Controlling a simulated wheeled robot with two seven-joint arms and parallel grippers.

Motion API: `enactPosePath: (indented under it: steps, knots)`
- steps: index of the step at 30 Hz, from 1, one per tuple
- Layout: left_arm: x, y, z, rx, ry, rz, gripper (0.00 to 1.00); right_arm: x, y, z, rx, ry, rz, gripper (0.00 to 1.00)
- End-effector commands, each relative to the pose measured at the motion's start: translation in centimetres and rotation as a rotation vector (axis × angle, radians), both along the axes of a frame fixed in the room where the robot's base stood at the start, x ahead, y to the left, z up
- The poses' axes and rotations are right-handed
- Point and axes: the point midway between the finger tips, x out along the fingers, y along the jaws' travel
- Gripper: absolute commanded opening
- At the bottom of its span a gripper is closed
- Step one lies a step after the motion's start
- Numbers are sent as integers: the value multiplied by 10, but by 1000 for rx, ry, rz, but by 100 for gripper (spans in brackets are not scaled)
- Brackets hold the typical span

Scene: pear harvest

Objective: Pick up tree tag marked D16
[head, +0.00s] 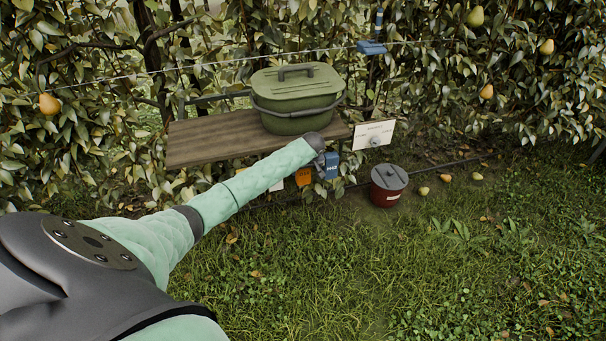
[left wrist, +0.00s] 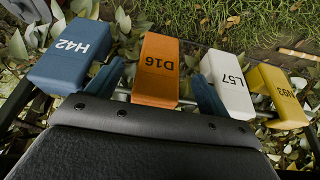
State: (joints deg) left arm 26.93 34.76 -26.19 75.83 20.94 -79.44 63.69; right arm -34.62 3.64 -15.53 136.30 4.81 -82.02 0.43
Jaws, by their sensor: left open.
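The orange tag marked D16 (left wrist: 158,70) hangs on a rail in the left wrist view. It also shows in the head view (head: 304,177), below the wooden shelf. My left gripper (left wrist: 156,88) is open, with one blue finger on each side of the D16 tag. I cannot tell whether the fingers touch it. A blue tag marked H42 (left wrist: 72,53) hangs to its left, and a white tag marked L57 (left wrist: 228,82) and a yellow tag marked N93 (left wrist: 280,96) hang to its right. My right gripper is not in view.
A green lidded container (head: 297,98) stands on the wooden shelf (head: 205,140) above the tags. A white sign (head: 374,134) is at the shelf's right end. A dark red bucket with a grey lid (head: 388,187) stands on the grass. Leafy branches surround the rail.

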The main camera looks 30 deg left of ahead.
Motion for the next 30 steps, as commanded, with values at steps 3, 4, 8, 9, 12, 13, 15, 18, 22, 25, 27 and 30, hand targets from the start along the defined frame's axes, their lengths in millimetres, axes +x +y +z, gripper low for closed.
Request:
enactPosePath:
  steps: [3,4,8,9,12,13,15,18,22,25,27,30]
  knots:
    - [3,4,-12,0,0,1,80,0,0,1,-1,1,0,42]
    - [4,6,-16,0,0,1,80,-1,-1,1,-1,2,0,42]
    - [9,10,-33,0,2,1,80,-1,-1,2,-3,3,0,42]
    - [10,11,-37,-1,1,-1,80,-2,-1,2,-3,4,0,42]
    - [11,13,-44,0,1,0,80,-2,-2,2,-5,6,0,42]
    - [12,14,-45,0,0,-1,80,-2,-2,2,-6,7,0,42]
    - [12,14,-46,0,0,-1,80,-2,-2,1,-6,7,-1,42]
    - [12,14,-46,0,0,-1,80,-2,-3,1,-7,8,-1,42]
    - [12,14,-46,0,0,-1,68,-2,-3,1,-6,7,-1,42]
    - [12,14,-46,0,0,-1,49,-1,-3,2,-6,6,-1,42]
    - [12,14,-46,0,0,-1,35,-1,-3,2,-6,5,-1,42]
    - [12,14,-45,0,0,-1,31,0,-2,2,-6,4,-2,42]
